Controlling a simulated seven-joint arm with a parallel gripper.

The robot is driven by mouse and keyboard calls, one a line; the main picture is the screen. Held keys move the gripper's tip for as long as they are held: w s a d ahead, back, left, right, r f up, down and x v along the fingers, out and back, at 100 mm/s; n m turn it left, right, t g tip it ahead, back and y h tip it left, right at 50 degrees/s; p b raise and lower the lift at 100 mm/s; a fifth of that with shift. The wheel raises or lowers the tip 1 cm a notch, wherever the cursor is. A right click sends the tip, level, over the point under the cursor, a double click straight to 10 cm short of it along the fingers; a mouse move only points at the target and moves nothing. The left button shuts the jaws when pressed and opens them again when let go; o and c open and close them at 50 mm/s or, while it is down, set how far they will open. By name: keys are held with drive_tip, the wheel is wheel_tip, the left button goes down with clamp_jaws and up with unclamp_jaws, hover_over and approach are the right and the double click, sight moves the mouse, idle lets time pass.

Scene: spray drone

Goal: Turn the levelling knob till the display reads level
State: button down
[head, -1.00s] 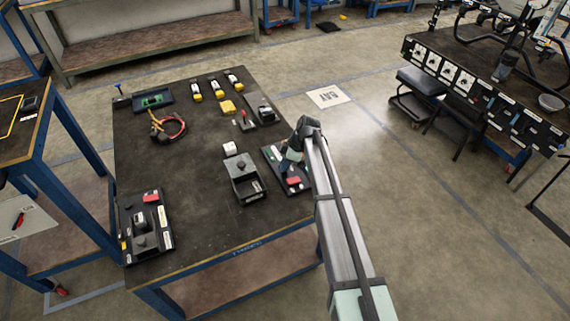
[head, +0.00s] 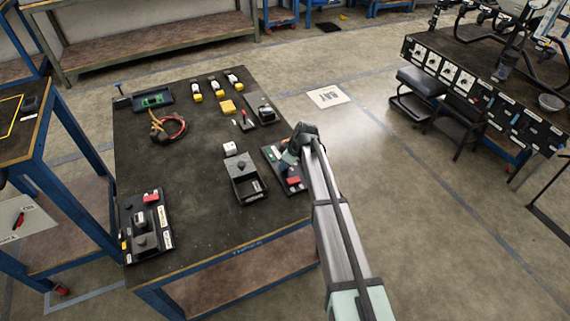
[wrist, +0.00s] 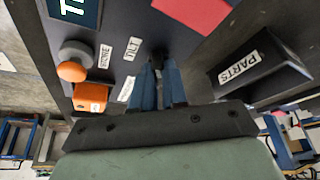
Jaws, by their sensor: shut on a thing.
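The levelling panel (head: 297,189) is a dark plate at the right edge of the bench, partly hidden by my arm in the head view. My gripper (wrist: 160,76) has its two blue fingers close together over a small dark knob (wrist: 160,55) beside the "TILT" label (wrist: 132,49). The gripper is shut on this knob, which the fingers mostly hide. The display (wrist: 76,11) is at the upper left of the wrist view. It shows large white letters, cut off by the frame edge, so its full reading cannot be told.
An orange round knob (wrist: 72,70) on a grey base and an orange block (wrist: 90,97) sit left of the fingers. A red piece (wrist: 192,12) lies beyond. A dark box labelled "PARTS" (wrist: 262,65) stands close on the right. The bench (head: 200,225) is clear at front centre.

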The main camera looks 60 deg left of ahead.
drive_tip(key=shift+f+m, duration=0.1)
drive_tip(key=shift+m, duration=0.3)
drive_tip(key=c, duration=1.2)
unclamp_jaws()
drive_tip(key=shift+o, duration=0.2)
drive_tip(key=v, duration=1.4)
drive_tip(key=shift+s, duration=0.3)
